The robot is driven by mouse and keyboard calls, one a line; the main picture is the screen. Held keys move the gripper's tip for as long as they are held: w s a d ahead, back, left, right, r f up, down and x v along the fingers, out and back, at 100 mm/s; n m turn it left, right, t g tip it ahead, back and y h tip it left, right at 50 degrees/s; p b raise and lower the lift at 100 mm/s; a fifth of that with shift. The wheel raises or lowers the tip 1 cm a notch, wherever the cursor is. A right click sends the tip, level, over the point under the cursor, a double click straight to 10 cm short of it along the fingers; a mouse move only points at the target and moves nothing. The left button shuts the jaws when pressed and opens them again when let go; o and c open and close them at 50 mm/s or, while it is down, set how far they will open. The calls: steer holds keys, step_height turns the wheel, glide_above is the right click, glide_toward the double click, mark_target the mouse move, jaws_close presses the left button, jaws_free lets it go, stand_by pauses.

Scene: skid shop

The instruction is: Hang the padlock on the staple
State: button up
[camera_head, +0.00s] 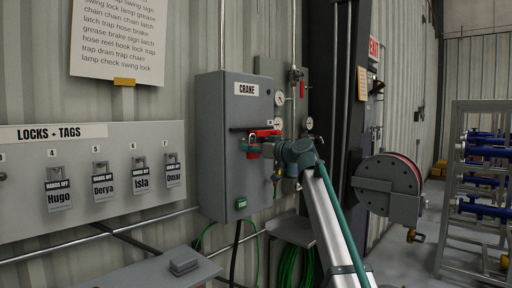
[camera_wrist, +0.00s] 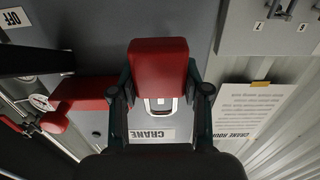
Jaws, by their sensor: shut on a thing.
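My gripper (camera_head: 257,148) is shut on the red padlock (camera_wrist: 158,66), in front of the grey CRANE box (camera_head: 219,170). In the wrist view, the gripper (camera_wrist: 160,90) has one dark finger on each side of the red body. The silver shackle (camera_wrist: 160,104) shows between the fingers, with the CRANE label behind it. In the head view, the padlock (camera_head: 253,152) is small and partly covered by the gripper. A red handle (camera_head: 266,133) on the box is just above it; it also shows in the wrist view (camera_wrist: 80,98). I cannot make out the staple or whether the shackle touches it.
A LOCKS + TAGS board (camera_head: 20,165) with several named padlocks hangs on the left. A hose reel (camera_head: 388,190) stands to the right of my arm. Gauges (camera_head: 279,98) and pipes are behind the box. A grey table (camera_head: 150,275) is below.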

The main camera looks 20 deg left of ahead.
steer(key=shift+w+a+f+b, duration=0.2)
steer(key=shift+a+b, duration=0.15)
steer(key=shift+a, duration=0.1)
steer(key=shift+w+a+f+b, duration=0.2)
steer(key=shift+a+f+b, duration=0.1)
steer(key=shift+a, duration=0.15)
steer(key=shift+w+a+f+b, duration=0.15)
steer(key=shift+w+a+b, duration=0.05)
steer(key=shift+a+b, duration=0.2)
steer(key=o, duration=0.9)
steer(key=shift+o, duration=0.2)
steer(key=v, duration=1.2)
